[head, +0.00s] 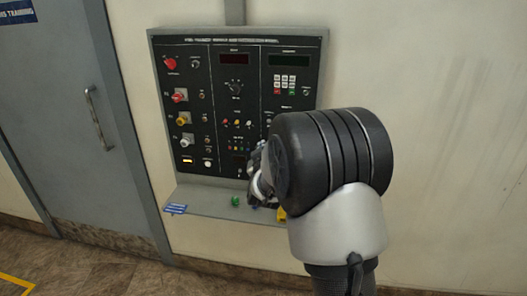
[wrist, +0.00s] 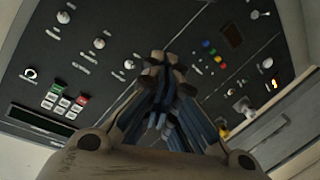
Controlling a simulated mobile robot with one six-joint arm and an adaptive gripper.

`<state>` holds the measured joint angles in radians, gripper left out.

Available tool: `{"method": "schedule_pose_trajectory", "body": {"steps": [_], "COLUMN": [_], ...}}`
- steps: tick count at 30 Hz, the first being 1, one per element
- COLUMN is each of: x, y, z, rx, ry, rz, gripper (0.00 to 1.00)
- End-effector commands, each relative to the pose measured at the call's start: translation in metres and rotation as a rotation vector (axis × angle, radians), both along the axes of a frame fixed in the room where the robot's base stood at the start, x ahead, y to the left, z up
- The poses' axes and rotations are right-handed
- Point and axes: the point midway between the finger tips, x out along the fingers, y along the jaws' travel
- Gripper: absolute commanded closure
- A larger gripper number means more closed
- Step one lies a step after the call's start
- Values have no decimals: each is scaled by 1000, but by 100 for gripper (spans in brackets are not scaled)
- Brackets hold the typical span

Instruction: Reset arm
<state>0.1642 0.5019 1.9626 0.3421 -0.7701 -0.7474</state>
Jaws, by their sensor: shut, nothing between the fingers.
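My gripper (wrist: 165,75) is shut and empty in the wrist view, its fingertips together in front of the dark control panel. In the head view my arm stands before the lower right part of the panel (head: 222,120) and hides that corner. My gripper is mostly hidden there behind the arm, with only a part showing at its left. I cannot tell whether the fingertips touch the panel. The panel carries red, yellow and white knobs on the left, two dark displays at the top and a keypad (head: 285,84).
A narrow shelf (head: 200,202) juts out below the panel, with a green object (head: 235,200) and a blue label on it. A grey door (head: 60,110) with a handle is at the left. The wall to the right is bare.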

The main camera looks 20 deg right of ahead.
Motion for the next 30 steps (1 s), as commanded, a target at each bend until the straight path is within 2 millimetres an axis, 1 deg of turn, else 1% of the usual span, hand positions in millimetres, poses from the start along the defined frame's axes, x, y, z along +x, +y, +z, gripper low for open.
{"method": "schedule_pose_trajectory", "body": {"steps": [8, 11, 14, 17, 18, 20, 21, 23, 24, 26, 27, 29, 30], "x": [0, -2, -10, -33, -47, -72, -91, -122, -144, -180, -204, -244, -270], "y": [0, 3, 17, 45, 58, 79, 92, 109, 120, 135, 143, 153, 158], "z": [1, 4, 15, 30, 36, 43, 45, 48, 48, 47, 45, 41, 37], "rx": [0, 9, 54, 142, 183, 247, 288, 344, 379, 427, 455, 494, 518], "ry": [0, 3, 26, 86, 120, 178, 221, 287, 332, 403, 450, 522, 571], "rz": [0, 7, 36, 92, 116, 148, 166, 186, 194, 202, 201, 193, 183], "gripper": [100, 100, 100, 100, 100, 100, 100, 100, 100, 100, 100, 100, 100]}}
